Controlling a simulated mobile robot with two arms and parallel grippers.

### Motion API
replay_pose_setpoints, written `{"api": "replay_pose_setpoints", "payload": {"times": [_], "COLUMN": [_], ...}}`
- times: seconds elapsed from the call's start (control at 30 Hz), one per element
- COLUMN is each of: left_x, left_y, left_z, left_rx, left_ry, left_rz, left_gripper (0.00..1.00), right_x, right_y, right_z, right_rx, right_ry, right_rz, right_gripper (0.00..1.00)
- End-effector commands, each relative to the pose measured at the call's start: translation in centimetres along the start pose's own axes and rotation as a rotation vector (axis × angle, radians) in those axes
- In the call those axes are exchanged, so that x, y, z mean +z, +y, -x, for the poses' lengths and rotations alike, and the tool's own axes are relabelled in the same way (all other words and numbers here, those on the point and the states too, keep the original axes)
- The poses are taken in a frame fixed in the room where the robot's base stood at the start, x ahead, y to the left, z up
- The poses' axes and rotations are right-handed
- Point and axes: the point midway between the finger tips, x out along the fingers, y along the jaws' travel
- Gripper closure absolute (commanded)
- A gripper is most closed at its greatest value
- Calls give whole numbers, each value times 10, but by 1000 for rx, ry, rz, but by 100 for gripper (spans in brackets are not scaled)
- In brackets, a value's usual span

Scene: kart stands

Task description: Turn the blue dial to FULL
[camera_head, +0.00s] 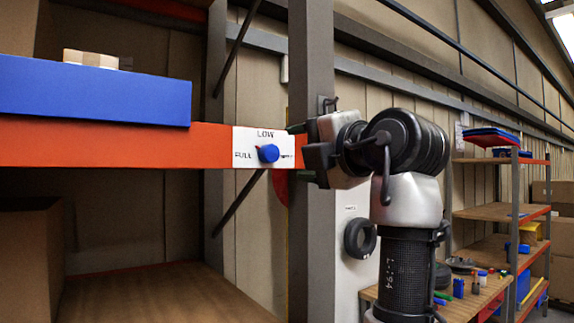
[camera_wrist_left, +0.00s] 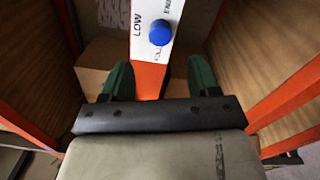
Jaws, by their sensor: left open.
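The blue dial (camera_head: 268,153) is a round knob on a white label plate (camera_head: 243,139) fixed to the orange shelf beam. The plate reads LOW above the dial and FULL to its left; the word to its right is partly hidden. I cannot tell where the dial points. My left gripper (camera_head: 298,152) is just right of the plate, apart from the dial. In the left wrist view the dial (camera_wrist_left: 161,33) lies beyond the open, empty fingers (camera_wrist_left: 161,79), roughly centred between them. My right gripper is not in view.
The orange beam (camera_head: 120,146) carries a blue bin (camera_head: 95,92). A grey post (camera_head: 311,60) stands behind my gripper. Cardboard boxes (camera_head: 30,255) sit below left. At right are a bench with small items and shelves (camera_head: 500,212).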

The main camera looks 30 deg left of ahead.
Motion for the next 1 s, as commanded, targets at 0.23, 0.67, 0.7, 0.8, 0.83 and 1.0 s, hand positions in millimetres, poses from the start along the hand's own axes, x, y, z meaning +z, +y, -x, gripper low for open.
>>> {"api": "replay_pose_setpoints", "payload": {"times": [0.23, 0.67, 0.7, 0.8, 0.83, 1.0], "left_x": [0, 0, 0, 2, 5, 47], "left_y": [0, 1, 1, -3, -6, -67], "left_z": [26, 28, 28, 27, 26, 8], "left_rx": [1, 0, 0, 0, 1, 8], "left_ry": [1, 1, 1, -2, -7, -88], "left_rz": [1, 1, 1, -12, -28, -278], "left_gripper": [39, 39, 39, 39, 39, 39], "right_x": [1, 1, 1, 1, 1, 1], "right_y": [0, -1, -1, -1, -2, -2], "right_z": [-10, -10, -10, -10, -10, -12], "right_rx": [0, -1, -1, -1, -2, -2], "right_ry": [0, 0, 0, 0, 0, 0], "right_rz": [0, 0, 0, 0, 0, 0], "right_gripper": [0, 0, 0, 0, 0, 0]}}
